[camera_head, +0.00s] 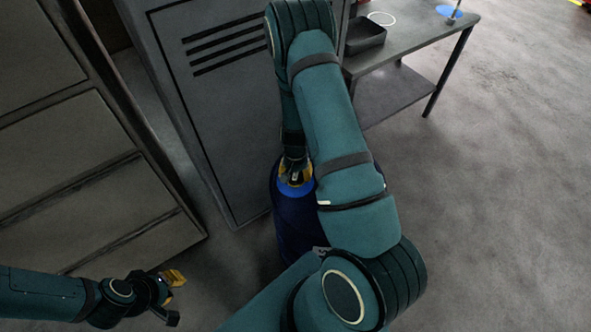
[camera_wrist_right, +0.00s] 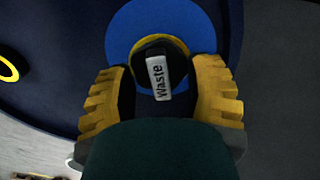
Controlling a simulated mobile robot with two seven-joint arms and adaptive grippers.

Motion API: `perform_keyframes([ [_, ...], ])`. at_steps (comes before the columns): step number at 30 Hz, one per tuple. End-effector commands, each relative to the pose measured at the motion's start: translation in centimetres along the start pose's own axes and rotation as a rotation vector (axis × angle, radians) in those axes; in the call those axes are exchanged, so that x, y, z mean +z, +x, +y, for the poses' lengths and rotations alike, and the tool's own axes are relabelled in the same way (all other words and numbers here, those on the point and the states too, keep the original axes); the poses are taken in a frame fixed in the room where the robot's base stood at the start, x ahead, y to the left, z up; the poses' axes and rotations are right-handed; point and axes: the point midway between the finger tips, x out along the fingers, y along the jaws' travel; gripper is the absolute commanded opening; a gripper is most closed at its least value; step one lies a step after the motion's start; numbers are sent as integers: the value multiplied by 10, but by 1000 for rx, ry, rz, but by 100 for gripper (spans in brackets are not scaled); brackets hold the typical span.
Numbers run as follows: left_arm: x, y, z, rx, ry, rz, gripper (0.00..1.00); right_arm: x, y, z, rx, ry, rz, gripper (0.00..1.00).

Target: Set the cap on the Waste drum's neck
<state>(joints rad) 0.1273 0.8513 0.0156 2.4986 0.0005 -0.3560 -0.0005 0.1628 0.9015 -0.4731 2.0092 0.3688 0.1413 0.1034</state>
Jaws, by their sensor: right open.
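The dark blue drum (camera_head: 292,232) stands on the floor by the grey cabinet, partly hidden behind my right arm. My right gripper (camera_head: 295,174) is over its top, pointing down at a bright blue disc (camera_head: 293,190). In the right wrist view, a dark cap-like piece with a white "Waste" label (camera_wrist_right: 159,78) lies between the open yellow-padded fingers. A yellow ring (camera_wrist_right: 178,45) and the blue disc (camera_wrist_right: 128,28) surround it. I cannot tell whether it rests fully on the neck, which is hidden. My left gripper (camera_head: 171,298) is open and empty at the lower left.
A grey cabinet (camera_head: 215,110) stands behind the drum and a drawer unit (camera_head: 80,160) at left. A workbench (camera_head: 422,45) at upper right holds a dark tray (camera_head: 365,37). Another yellow ring (camera_wrist_right: 6,69) shows on the drum top. The floor at right is clear.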

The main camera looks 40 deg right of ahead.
Motion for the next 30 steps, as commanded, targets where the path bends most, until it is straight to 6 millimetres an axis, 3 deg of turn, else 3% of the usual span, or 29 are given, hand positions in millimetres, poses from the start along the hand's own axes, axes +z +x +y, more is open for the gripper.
perform_keyframes([
  [8,0,0,0,0,0,1,23,0,1,0,0,0,0,52],
  [13,0,0,0,0,0,1,23,0,1,0,0,0,0,0],
  [23,0,0,0,0,0,0,23,1,-1,-2,-1,-10,0,0],
  [30,0,0,0,0,0,0,23,16,-31,-35,-19,-154,-4,0],
])
